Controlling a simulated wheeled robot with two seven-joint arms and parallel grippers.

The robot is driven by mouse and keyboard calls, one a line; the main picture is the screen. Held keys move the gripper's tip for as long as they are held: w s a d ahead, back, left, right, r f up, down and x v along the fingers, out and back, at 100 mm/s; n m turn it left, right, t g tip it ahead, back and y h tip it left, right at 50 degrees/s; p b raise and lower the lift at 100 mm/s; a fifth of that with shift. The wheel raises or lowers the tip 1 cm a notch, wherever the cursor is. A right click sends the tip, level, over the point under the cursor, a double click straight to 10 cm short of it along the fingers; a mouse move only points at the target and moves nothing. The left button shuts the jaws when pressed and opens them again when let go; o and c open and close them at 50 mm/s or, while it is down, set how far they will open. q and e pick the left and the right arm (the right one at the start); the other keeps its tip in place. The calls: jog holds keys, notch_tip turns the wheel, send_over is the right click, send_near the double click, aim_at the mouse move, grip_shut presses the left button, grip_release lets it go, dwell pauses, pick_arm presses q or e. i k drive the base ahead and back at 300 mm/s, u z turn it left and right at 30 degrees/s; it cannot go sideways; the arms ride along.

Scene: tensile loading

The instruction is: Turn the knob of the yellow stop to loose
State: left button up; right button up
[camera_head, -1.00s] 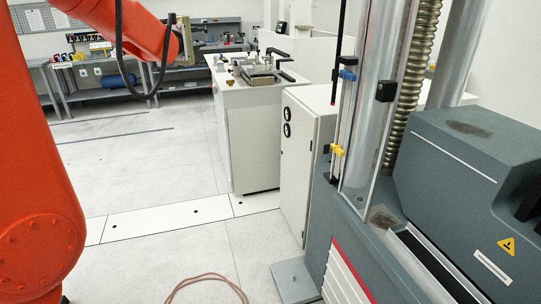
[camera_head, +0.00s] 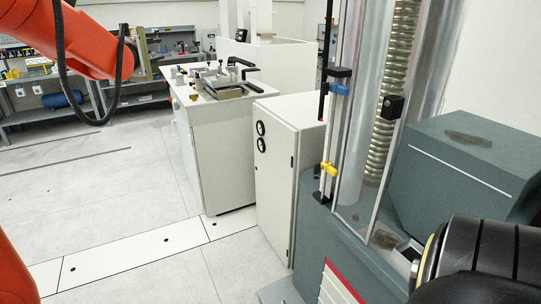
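The yellow stop (camera_head: 329,169) sits low on a thin vertical rod at the left side of the tensile machine's column. A blue stop (camera_head: 339,89) sits higher on the same rod. The yellow stop's small knob is too small to read as tight or loose. No gripper fingers of mine show, and nothing touches the stop. A dark rounded part with a yellow ring (camera_head: 480,260) fills the lower right corner; it looks like a link of my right arm.
The grey machine base (camera_head: 345,250) and a clear guard in front of the screw column (camera_head: 395,90) stand close to the rod. A white cabinet (camera_head: 280,180) stands left of it. A large orange robot arm (camera_head: 90,40) hangs at the upper left. The floor between is open.

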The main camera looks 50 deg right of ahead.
aim_at(318, 167)
jog(key=z, duration=0.3)
jog(key=i, duration=0.75)
jog(key=z, duration=0.65)
